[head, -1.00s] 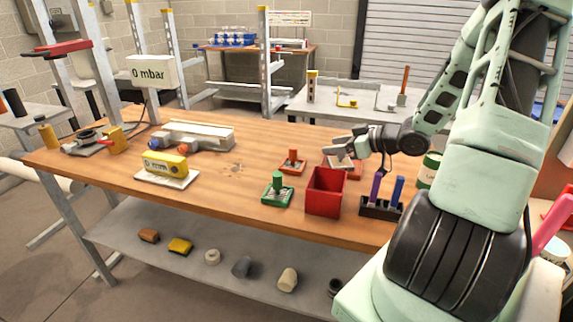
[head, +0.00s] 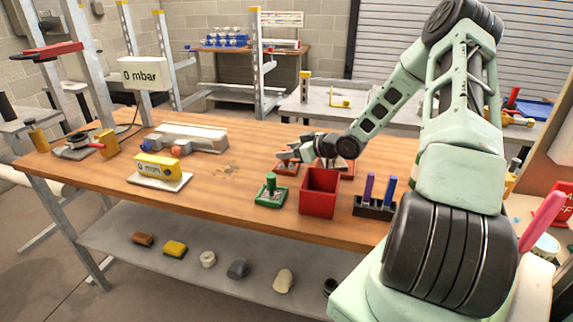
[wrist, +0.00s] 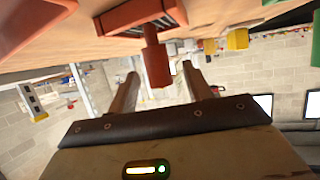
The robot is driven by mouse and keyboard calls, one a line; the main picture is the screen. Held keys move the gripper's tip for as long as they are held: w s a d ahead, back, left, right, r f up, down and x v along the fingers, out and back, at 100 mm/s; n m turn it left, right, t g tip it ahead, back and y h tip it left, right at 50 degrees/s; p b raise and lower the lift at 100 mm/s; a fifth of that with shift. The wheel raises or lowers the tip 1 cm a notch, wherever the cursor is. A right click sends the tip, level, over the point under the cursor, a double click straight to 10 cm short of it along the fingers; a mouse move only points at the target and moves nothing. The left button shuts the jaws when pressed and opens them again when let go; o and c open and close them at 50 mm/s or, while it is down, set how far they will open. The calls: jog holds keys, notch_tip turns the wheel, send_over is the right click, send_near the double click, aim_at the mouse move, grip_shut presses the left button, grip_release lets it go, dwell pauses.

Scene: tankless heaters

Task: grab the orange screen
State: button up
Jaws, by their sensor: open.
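The orange screen (head: 284,169) is a flat orange frame with an upright handle. It lies on the wooden workbench, behind the green screen, and my gripper partly covers it in the head view. In the upside-down wrist view its frame (wrist: 135,13) and its red-orange handle (wrist: 156,62) show at the top. My gripper (head: 285,155) is open, low over the bench at the orange screen. In the wrist view the handle appears between the two fingers (wrist: 160,75). I cannot tell whether the fingers touch it.
A green screen (head: 271,196) and a red bin (head: 319,196) stand in front. Another reddish screen (head: 346,170) lies behind the bin. A rack (head: 374,207) with purple and blue handles is to the right. A yellow gauge (head: 157,166) sits left; the bench between is clear.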

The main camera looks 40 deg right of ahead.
aim_at(282, 163)
jog(key=x, duration=0.3)
jog(key=shift+w, duration=0.15)
jog(key=shift+c, duration=0.3)
grip_shut()
